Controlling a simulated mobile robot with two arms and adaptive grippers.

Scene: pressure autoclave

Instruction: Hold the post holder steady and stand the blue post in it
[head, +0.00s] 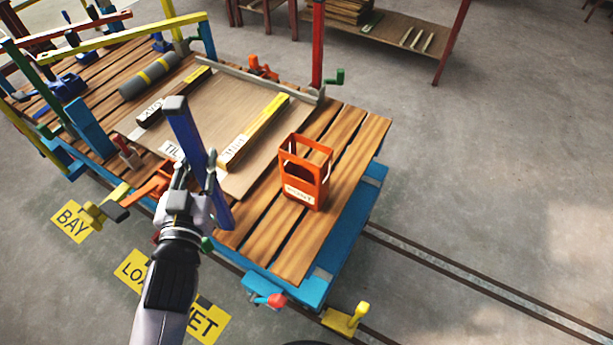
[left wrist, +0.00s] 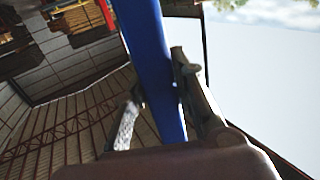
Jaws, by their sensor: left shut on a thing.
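The blue post (head: 188,135) is a long square bar with a grey cap at its upper end. My left gripper (head: 197,180) is shut on it and holds it tilted over the near edge of the wooden deck. In the left wrist view the blue post (left wrist: 153,65) runs between the two fingers (left wrist: 155,105). The post holder (head: 304,173) is an orange open frame with a white label, standing upright on the deck to the right of the left gripper. They are apart. No gripper touches the holder. My right gripper is not in view.
The deck (head: 345,160) belongs to a blue-framed cart on floor rails (head: 450,265). A red upright (head: 318,45) stands behind the holder. Bare planks surround the holder.

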